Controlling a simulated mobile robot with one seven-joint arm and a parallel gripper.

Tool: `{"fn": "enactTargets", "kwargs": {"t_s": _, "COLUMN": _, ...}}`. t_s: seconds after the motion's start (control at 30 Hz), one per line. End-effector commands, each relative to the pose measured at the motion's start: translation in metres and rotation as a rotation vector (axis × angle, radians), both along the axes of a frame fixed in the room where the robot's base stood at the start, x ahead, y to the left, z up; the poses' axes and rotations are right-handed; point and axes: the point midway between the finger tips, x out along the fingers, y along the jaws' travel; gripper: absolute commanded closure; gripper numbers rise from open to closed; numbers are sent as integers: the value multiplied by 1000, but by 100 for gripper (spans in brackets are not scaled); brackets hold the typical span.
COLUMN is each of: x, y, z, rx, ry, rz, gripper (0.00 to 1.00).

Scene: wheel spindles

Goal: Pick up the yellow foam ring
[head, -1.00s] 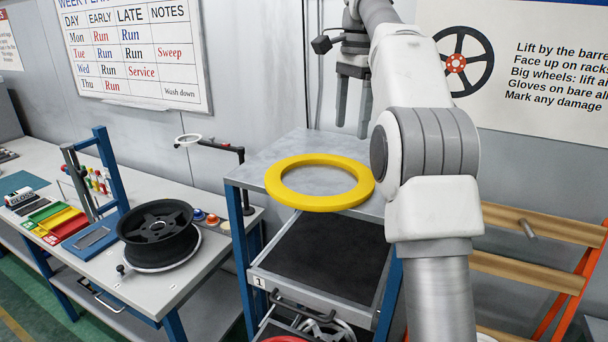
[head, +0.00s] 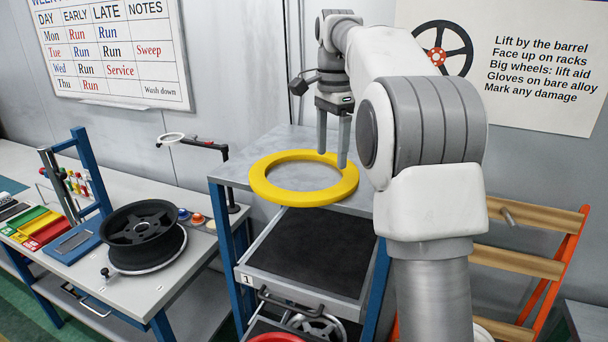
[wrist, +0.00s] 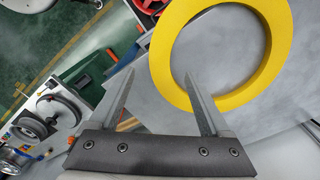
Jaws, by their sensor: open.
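The yellow foam ring (head: 300,198) lies flat on the grey top of the drawer cabinet (head: 232,172), its near side at the front edge. My gripper (head: 332,160) is open and empty, pointing down at the ring's far right part. In the wrist view, the ring (wrist: 281,50) is at the upper right. My fingertips (wrist: 159,73) are apart there, and the right finger overlaps the ring's near rim. The left finger is outside the ring. The exact height of the fingertips above the ring is hard to tell.
An open drawer (head: 310,250) with a dark liner sticks out below the ring. A workbench at left holds a black wheel (head: 140,222) and a post with an arm (head: 233,180). A wooden-slatted rack (head: 525,262) stands at right. The wall is close behind the cabinet.

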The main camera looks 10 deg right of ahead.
Motion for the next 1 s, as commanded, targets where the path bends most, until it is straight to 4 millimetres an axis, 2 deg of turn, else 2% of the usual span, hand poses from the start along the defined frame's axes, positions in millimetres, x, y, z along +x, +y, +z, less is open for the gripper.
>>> {"fn": "enactTargets", "kwargs": {"t_s": 0.1, "x": -1, "y": 0, "z": -18, "rx": 0, "ry": 2, "rz": 0, "gripper": 19}}
{"fn": "enactTargets", "kwargs": {"t_s": 0.43, "x": 0, "y": 0, "z": -40, "rx": 0, "ry": 1, "rz": 0, "gripper": 19}}
{"fn": "enactTargets", "kwargs": {"t_s": 0.73, "x": 0, "y": 0, "z": -83, "rx": 0, "ry": 1, "rz": 0, "gripper": 19}}
{"fn": "enactTargets", "kwargs": {"t_s": 1.0, "x": 0, "y": 0, "z": -91, "rx": -1, "ry": -1, "rz": 0, "gripper": 19}}
